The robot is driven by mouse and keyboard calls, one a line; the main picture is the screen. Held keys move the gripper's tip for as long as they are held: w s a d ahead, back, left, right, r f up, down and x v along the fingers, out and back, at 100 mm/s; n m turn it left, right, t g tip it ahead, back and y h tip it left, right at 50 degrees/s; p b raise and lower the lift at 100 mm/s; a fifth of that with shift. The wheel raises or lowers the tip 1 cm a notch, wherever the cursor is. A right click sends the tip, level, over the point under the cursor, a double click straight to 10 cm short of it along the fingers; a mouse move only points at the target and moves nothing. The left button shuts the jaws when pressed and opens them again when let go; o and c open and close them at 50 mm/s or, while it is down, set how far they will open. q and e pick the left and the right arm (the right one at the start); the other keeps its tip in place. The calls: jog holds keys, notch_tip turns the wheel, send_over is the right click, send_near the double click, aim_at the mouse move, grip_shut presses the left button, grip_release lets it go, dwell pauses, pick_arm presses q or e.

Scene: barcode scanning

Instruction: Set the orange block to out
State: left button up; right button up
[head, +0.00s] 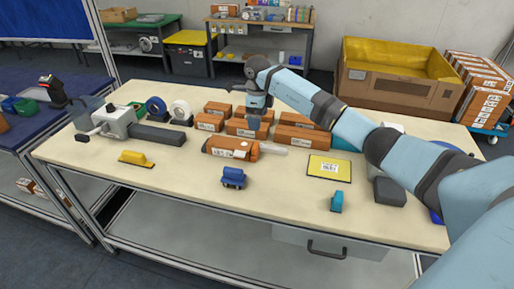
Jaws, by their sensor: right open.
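My right arm reaches in from the right, and its gripper (254,118) points down over the group of orange-brown boxes at the middle of the table. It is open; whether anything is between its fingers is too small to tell. An orange block-like item (228,147) with a white label and dark ends lies just in front of the gripper. A pale tapered piece lies at its right end. Several orange-brown boxes with white labels, such as one at the right (297,137) and one at the left (209,122), lie around and behind the gripper. My left gripper is not in view.
The table (110,172) also holds a yellow item (135,158), a blue item (233,177), a teal item (337,201), a yellow-edged labelled card (329,167), tape rolls (180,111) and a white device with a dark bar (158,134). The front middle is mostly clear.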

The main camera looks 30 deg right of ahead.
aim_at(258, 145)
notch_tip(258, 145, down, 13)
jog(key=shift+r+p, duration=0.15)
jog(key=shift+p, duration=0.4)
jog(key=c, duration=1.3)
jog(key=s+d+p, duration=0.1)
jog(key=s+d, duration=0.4)
jog(key=shift+s+r+p, duration=0.1)
jog(key=shift+s+p, duration=0.25)
jog(key=shift+p, duration=0.05)
jog(key=shift+s+d, duration=0.2)
jog(key=shift+s, duration=0.1)
jog(key=o, duration=1.3)
jog(key=shift+s+d, duration=0.15)
